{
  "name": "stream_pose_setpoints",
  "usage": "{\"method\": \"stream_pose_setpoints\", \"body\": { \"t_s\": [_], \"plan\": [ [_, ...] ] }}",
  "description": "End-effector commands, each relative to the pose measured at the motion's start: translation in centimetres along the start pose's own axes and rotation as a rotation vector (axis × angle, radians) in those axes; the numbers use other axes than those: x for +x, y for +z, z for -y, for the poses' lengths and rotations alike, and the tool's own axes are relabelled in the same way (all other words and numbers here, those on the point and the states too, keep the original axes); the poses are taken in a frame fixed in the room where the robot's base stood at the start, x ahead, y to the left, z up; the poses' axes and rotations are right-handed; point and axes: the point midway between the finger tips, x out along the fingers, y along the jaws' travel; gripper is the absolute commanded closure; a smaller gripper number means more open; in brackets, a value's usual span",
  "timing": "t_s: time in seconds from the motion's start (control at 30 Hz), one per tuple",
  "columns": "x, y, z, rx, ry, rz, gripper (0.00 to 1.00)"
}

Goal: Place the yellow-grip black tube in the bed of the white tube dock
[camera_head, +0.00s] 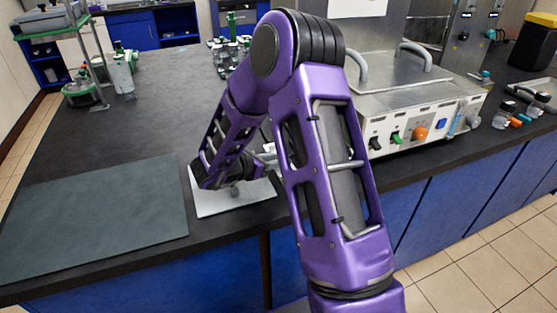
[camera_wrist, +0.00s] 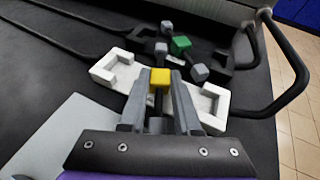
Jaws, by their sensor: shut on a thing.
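In the wrist view my gripper (camera_wrist: 160,78) comes in from the bottom. Its two grey fingers are shut on the yellow grip (camera_wrist: 160,76) of the black tube, and a dark part shows between the fingers. The white tube dock (camera_wrist: 213,108) lies just beyond and below the fingers. Its raised corner at the left (camera_wrist: 112,67) and its right end show. My fingers and the grip cover its middle, so I cannot tell whether the tube touches the bed. In the head view my purple arm hides the gripper, tube and most of the dock.
Beyond the dock are a green block (camera_wrist: 181,45), small grey blocks (camera_wrist: 166,27) and a dark holder. A black curved handle (camera_wrist: 290,88) rises at the right. A pale plate (camera_head: 235,202) lies on the bench, with a steel machine (camera_head: 420,105) to its right.

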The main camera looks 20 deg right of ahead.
Motion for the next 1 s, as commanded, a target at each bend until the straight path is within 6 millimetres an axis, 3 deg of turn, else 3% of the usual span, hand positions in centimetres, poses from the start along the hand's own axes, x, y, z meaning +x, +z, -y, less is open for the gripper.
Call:
{"method": "stream_pose_setpoints", "body": {
  "t_s": [0.27, 0.3, 0.43, 0.83, 1.0],
  "plan": [
    [0.1, -0.3, 0.0, 0.001, 0.001, 0.0, 1.0],
    [0.0, -0.1, 0.0, 0.001, 0.001, 0.0, 0.62],
    [0.0, -0.1, 0.0, 0.001, 0.001, 0.0, 0.39],
    [-0.3, 0.3, -0.1, 0.0, 0.001, 0.0, 0.39],
    [-3.4, 0.1, -0.1, 0.0, 0.006, 0.0, 0.39]
  ]
}}
